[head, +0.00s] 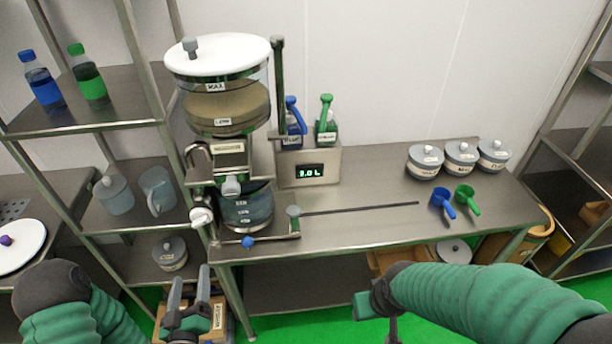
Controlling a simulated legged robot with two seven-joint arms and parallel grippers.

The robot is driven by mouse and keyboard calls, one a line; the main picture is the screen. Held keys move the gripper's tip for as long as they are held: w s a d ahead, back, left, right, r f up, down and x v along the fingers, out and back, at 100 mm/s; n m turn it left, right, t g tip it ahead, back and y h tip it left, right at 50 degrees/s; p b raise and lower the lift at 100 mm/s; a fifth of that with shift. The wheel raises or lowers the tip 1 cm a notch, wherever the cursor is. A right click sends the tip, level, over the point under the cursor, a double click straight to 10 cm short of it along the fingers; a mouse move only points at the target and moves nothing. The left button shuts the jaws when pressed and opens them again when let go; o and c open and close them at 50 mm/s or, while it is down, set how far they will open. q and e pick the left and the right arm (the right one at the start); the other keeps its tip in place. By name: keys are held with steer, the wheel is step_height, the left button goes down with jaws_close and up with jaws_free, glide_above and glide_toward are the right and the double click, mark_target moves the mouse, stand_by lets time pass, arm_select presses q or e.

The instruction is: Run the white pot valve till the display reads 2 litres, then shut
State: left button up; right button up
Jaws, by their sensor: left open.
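The white valve knob (201,216) sits at the lower left of the dispenser, beside the glass pot (248,208). The small display (309,171) is lit green on a steel box; its digits are small, ending in ".0 L", and I cannot read the first one surely. A large clear tank (226,105) with a white lid and brownish liquid stands above the pot. My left gripper (190,275) is open and empty, below the white knob and apart from it. My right gripper (366,305) is at the bottom centre, before the table; its jaws cannot be made out.
A blue knob (248,242) and a grey knob (293,211) are close to the pot. Blue and green scoops (466,199) and several lidded jars (460,158) stand on the table's right. A shelf with jugs (157,190) is at left. The table's middle is mostly clear.

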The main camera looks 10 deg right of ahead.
mark_target(199, 224)
arm_select(q)
steer(key=w+a+r+m+g+h+p, duration=0.2)
steer(key=a+r+g+h+p, duration=0.15)
steer(key=r+p, duration=0.25)
steer(key=shift+g+y, duration=0.35)
steer(key=b+x, duration=0.4)
steer(key=x, duration=1.3)
steer(key=shift+d+f+b, duration=0.2)
steer(key=shift+b, duration=0.2)
steer(key=shift+d, duration=0.1)
steer(key=c, duration=1.2)
